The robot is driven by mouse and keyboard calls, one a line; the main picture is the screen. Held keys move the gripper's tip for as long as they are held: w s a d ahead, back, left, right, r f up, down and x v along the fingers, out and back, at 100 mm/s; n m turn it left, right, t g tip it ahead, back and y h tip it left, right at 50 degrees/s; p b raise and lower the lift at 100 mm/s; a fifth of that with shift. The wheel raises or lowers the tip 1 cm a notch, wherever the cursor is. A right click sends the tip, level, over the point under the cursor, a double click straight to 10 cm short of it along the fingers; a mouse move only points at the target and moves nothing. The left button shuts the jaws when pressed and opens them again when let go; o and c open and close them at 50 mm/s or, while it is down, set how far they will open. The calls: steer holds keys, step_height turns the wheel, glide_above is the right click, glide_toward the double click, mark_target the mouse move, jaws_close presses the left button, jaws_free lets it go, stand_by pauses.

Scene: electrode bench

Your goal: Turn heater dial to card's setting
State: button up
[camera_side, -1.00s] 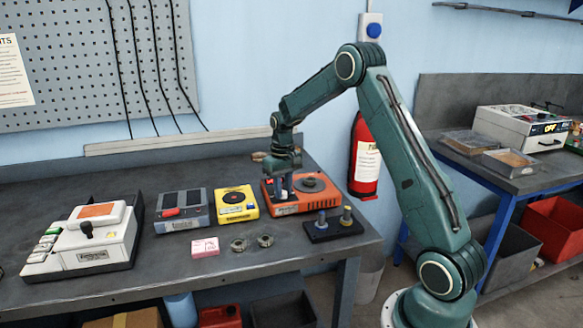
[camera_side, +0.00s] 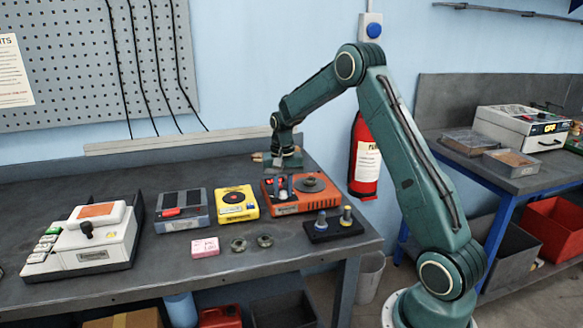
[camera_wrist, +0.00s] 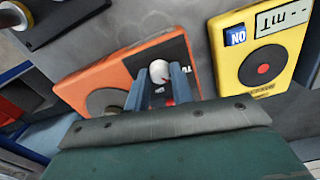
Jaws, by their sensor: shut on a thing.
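The orange heater (camera_side: 318,201) stands near the right end of the bench, with a round dark plate (camera_side: 311,185) on top. Its pale, round dial (camera_wrist: 159,72) shows between my two blue fingers in the wrist view. My gripper (camera_wrist: 160,82) is shut on this dial from above; it also shows over the heater's left part in the side view (camera_side: 283,186). The dial's pointer and scale marks are too hidden to read. A pink card (camera_side: 205,246) lies flat on the bench to the front left; its writing is too small to read.
A yellow device (camera_side: 237,203) stands left of the heater, with a grey device (camera_side: 182,209) beyond it. A black stand (camera_side: 333,226) with two knobbed posts is in front right. Two metal rings (camera_side: 239,244) lie near the card. A white instrument (camera_side: 97,235) is far left.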

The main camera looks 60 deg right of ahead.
steer(key=shift+m, duration=1.3)
steer(key=o, duration=1)
steer(key=shift+r, duration=0.15)
step_height(320, 180, up, 14)
steer(key=shift+f, duration=0.2)
